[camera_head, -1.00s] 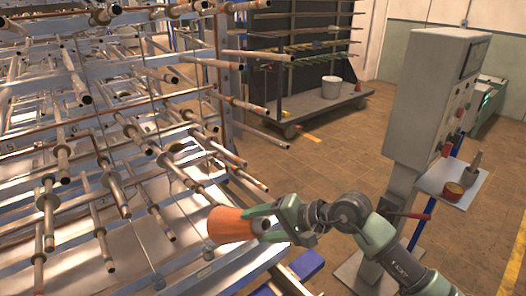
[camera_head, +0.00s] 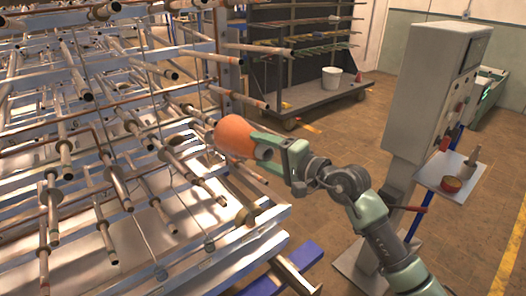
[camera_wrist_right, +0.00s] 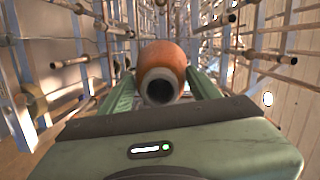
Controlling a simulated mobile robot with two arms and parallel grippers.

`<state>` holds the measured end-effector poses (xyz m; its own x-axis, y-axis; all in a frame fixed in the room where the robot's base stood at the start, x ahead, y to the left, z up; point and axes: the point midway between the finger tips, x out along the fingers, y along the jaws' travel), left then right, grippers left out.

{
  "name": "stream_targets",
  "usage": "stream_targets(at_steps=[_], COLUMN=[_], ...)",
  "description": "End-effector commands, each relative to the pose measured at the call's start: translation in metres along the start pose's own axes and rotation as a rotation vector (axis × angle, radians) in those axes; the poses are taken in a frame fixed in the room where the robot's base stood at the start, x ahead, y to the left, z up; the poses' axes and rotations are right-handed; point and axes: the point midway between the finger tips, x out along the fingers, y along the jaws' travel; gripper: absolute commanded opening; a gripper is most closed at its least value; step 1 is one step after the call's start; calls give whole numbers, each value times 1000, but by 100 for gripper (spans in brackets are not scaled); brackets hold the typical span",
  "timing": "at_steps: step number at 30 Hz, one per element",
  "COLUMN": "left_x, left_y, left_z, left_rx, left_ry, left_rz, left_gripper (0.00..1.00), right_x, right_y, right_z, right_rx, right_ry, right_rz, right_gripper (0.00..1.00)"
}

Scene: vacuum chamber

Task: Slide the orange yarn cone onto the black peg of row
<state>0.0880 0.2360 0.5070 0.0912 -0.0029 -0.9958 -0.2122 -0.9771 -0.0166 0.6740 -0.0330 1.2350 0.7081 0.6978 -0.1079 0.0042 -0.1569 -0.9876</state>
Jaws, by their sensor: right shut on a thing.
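The orange yarn cone (camera_head: 233,134) is held in my right gripper (camera_head: 260,146), raised in front of the right side of the rack. Its narrow end with a grey tube faces back toward my gripper. In the right wrist view the cone (camera_wrist_right: 164,62) sits between the two green fingers (camera_wrist_right: 163,88), with the open tube end toward the camera. The rack's pegs (camera_head: 205,187) are grey-brown bars with dark ends. I cannot tell which one is the black peg. The cone is in front of the pegs, and I cannot tell whether it touches one. My left gripper is out of view.
The metal rack (camera_head: 215,262) with many protruding pegs fills the left side. A grey control cabinet (camera_head: 432,110) with a small shelf (camera_head: 450,178) stands on the right. A cart with a white bucket (camera_head: 331,78) is behind. Brown floor between them is open.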

Motion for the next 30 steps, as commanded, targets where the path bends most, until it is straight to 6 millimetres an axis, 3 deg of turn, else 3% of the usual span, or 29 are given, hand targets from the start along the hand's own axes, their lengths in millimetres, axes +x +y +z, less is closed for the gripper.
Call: stream_targets(at_steps=[5, 21, 30], left_x=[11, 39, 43], left_y=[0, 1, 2], left_z=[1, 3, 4], left_rx=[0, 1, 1], left_ry=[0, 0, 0], left_rz=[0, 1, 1], left_gripper=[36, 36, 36], right_x=[-2, 47, 56], right_y=[1, 0, -2], right_z=[0, -7, -8], right_rx=[-5, -2, -1], right_ry=[3, 1, 1], right_rz=[-7, -7, -7], right_gripper=[0, 0, 0])
